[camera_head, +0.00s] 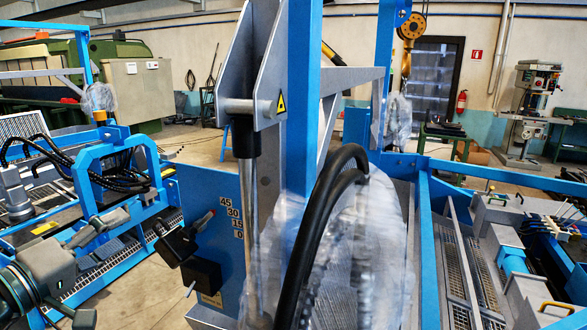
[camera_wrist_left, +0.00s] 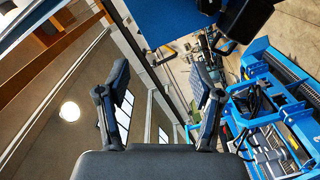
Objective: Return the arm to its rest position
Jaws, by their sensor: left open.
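My left gripper (camera_wrist_left: 157,76) is open in the left wrist view, its two dark fingers spread apart with nothing between them. Behind the fingers are a wall and windows, seen tilted. In the head view my left arm (camera_head: 48,263) shows as grey and dark links at the lower left, in front of blue machinery. My right arm and gripper are not in view.
A blue machine plate (camera_head: 202,195) with a black clamp lever (camera_head: 180,242) stands right of my left arm. A thick black hose (camera_head: 318,215) crosses the middle. A blue frame (camera_head: 110,165) with cables stands behind the arm. Some concrete floor (camera_head: 200,150) is clear farther back.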

